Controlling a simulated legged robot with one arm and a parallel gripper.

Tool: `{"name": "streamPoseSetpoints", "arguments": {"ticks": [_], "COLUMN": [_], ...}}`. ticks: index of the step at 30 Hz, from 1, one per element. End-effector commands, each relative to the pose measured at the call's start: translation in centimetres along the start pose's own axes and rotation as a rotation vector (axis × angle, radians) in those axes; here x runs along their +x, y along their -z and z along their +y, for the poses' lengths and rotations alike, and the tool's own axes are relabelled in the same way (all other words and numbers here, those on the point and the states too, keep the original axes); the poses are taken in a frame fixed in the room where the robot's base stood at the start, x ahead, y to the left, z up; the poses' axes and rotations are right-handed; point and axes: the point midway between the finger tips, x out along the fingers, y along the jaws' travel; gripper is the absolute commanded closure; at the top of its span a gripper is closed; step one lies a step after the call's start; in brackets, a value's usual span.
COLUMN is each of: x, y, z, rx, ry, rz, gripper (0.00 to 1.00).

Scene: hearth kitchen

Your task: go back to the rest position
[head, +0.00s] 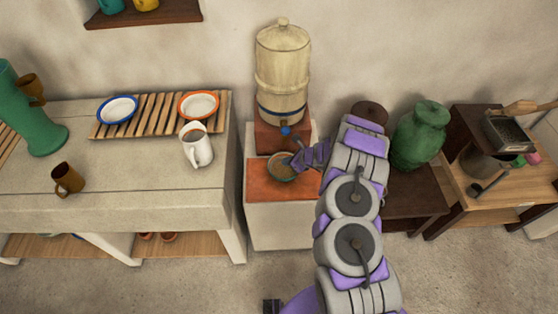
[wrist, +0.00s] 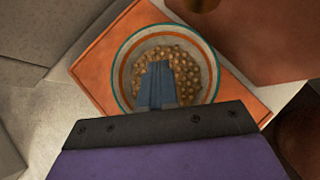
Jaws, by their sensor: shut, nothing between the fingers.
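My gripper (wrist: 158,84) is shut and empty. In the wrist view its fingertips lie over a bowl (wrist: 121,67) with teal and orange bands, full of small round brown things (wrist: 187,66). I cannot tell whether the fingertips touch them. In the head view my arm reaches forward and my purple gripper (head: 304,160) is beside the bowl (head: 281,178), just to its right. The bowl stands on an orange tiled top (head: 262,196) below a cream water dispenser (head: 282,75).
A green jar (head: 420,135) stands close to the right of my arm. Open floor (head: 182,285) lies in front.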

Motion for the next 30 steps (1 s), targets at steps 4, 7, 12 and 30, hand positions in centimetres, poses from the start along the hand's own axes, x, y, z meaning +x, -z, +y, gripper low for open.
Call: {"name": "streamPoseSetpoints", "arguments": {"ticks": [4,7,12,30], "x": [-3.5,-5.1,-6.5,-9.7], "y": [-0.2,0.0,0.1,-7.7], "z": [-0.3,-0.2,-0.1,3.4], "rx": [0.003,0.004,0.003,-0.212], "ry": [0.005,0.003,0.002,-0.090], "rz": [-0.001,-0.001,0.002,-0.080], "gripper": [1.00,1.00,1.00,1.00]}}
